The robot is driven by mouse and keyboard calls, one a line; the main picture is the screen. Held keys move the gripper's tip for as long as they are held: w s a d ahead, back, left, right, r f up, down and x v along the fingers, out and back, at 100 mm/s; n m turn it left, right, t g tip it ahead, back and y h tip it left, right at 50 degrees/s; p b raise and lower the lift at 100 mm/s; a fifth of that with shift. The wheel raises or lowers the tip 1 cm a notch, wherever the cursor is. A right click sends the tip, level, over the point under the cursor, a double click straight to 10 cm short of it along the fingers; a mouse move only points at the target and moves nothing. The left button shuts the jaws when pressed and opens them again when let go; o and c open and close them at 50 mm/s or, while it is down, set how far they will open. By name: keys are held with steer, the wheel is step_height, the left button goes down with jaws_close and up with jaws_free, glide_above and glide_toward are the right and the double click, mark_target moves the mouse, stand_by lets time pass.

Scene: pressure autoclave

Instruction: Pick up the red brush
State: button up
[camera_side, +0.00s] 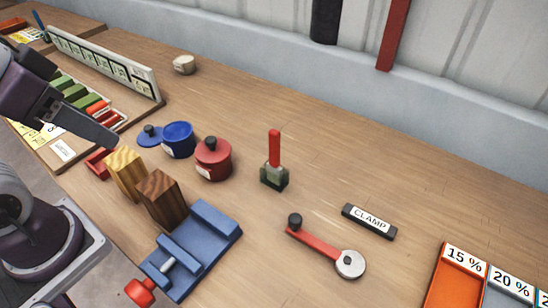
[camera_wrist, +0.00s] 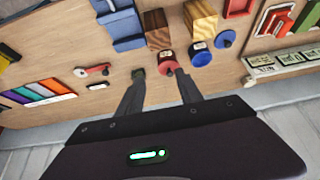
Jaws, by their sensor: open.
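A red upright handle (camera_side: 274,148), which looks like the red brush, stands in a small grey-green block (camera_side: 274,178) on the wooden bench in the side view. In the wrist view the dark green block (camera_wrist: 138,73) shows near the left fingertip, and the handle is hard to make out. My gripper (camera_side: 104,136) is at the left of the side view, above the bench and well apart from the brush. In the wrist view my gripper (camera_wrist: 161,77) has its two fingers spread, with nothing held between them.
A red lidded pot (camera_side: 213,160) and a blue pot (camera_side: 178,140) stand left of the brush. Two wooden blocks (camera_side: 160,197) and a blue vise (camera_side: 190,250) are nearer. A red crank (camera_side: 318,246) and a CLAMP label (camera_side: 369,221) lie right. Bench behind the brush is clear.

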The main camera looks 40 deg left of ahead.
steer(key=m+g, duration=0.6)
steer(key=m, duration=1.2)
glide_toward(274, 131)
steer(key=f, duration=0.7)
steer(key=shift+s+f, duration=0.2)
steer(key=shift+f, duration=0.15)
step_height(274, 131, down, 6)
steer(key=shift+f, duration=0.2)
steer(key=shift+w+f, duration=0.1)
steer(key=shift+f, duration=0.3)
jaws_close()
